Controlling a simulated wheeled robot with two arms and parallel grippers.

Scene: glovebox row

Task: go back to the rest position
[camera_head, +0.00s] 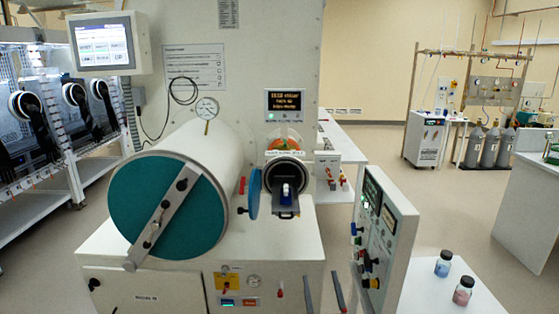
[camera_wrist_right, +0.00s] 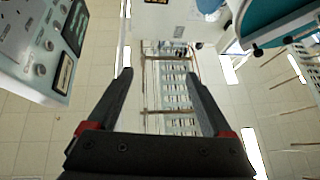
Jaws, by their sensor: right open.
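My right gripper (camera_head: 323,276) shows at the bottom middle of the head view as two upright dark fingers, in front of the white glovebox base. In the right wrist view my right gripper (camera_wrist_right: 158,73) is open, with nothing between its fingers. My left gripper is in neither view.
The large chamber's teal door (camera_head: 168,208) is closed under a bar. The small round port's blue door (camera_head: 253,194) is swung open, with a dark tray (camera_head: 286,211) sticking out. A control panel (camera_head: 382,232) stands close right of my gripper. Two jars (camera_head: 443,264) (camera_head: 463,291) stand on a white surface.

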